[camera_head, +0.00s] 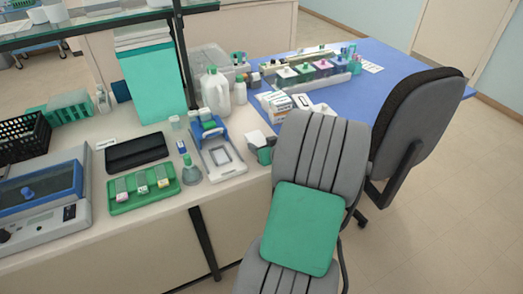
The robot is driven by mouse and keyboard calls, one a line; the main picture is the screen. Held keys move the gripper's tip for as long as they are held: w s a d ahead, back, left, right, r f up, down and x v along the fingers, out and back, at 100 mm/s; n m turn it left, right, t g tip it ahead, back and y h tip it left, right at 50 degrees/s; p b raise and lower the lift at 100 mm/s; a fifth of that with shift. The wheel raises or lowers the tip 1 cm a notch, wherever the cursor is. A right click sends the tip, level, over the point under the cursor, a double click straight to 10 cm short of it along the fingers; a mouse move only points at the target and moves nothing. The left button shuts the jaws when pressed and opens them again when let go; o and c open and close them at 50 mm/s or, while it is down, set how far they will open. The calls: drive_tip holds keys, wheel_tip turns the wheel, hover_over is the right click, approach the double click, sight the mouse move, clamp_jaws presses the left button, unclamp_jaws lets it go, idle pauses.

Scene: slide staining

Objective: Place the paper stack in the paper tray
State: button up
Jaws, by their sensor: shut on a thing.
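My gripper is not in view, so what it holds is hidden. I cannot tell the paper stack for sure. White and pale-green flat layers (142,36) show at the back left, just above a tall green panel (155,88). A small pale sheet (257,139) lies near the bench's right end. No paper tray can be told for sure. A whitish tray-like frame (222,172) lies in front of a blue stand (207,130) on the bench.
A grey slatted chair (318,150) with a green pad (302,228) stands before the bench. A dark-backed chair (410,125) stands at right by the blue table (362,80). Bottles (216,92), a green rack (145,200) and a grey device (70,225) crowd the bench. Floor at right is clear.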

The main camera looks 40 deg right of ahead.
drive_tip(key=shift+f, duration=0.1)
drive_tip(key=shift+f, duration=0.2)
drive_tip(key=o, duration=1.5)
drive_tip(key=shift+r, duration=0.1)
